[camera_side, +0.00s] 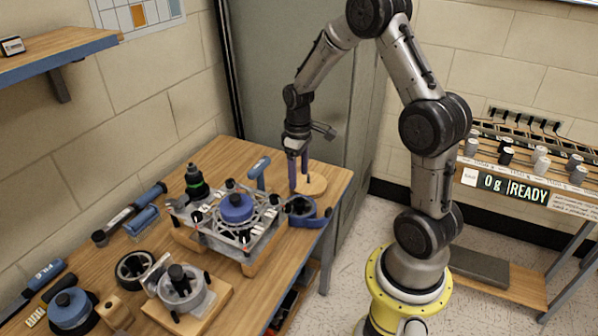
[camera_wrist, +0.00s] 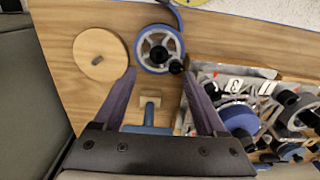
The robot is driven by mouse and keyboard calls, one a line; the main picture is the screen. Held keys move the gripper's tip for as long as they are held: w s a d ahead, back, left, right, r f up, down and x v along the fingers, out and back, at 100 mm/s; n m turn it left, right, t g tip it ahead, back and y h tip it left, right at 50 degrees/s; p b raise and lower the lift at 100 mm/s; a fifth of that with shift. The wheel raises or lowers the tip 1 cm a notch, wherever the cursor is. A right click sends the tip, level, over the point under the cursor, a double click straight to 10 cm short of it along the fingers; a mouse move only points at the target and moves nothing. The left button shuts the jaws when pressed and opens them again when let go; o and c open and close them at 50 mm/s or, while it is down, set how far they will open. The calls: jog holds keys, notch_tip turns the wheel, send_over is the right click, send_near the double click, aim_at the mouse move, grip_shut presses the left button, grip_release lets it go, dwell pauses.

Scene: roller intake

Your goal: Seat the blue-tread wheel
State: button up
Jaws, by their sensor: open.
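A wheel with a blue outer band and grey spoked hub (camera_wrist: 142,52) lies on the table near the top middle of the wrist view; in the side view it shows as a blue ring (camera_side: 290,209) at the table's right edge. My gripper (camera_side: 298,180) points down, open and empty, over the right end of the table. In the wrist view my gripper (camera_wrist: 159,74) has its two purple fingers spread, tips just below the wheel and apart. A metal plate fixture (camera_side: 258,248) on wooden blocks carries a blue-topped roller (camera_side: 237,207); the wrist view cuts this fixture off.
A round wooden disc with a peg (camera_side: 313,187) lies beside the wheel. A black wheel (camera_side: 134,267), another grey wheel on a wooden base (camera_side: 181,290) and a file (camera_side: 45,273) crowd the left and front.

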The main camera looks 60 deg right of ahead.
aim_at(300, 201)
jog(key=shift+s+d+f, duration=0.1)
jog(key=shift+f, duration=4.9)
jog(key=shift+s+f, duration=0.1)
jog(key=shift+f, duration=0.05)
jog(key=c, duration=0.9)
jog(key=shift+r, duration=0.4)
grip_shut()
notch_tip(300, 201, up, 6)
jog(key=shift+f, duration=0.15)
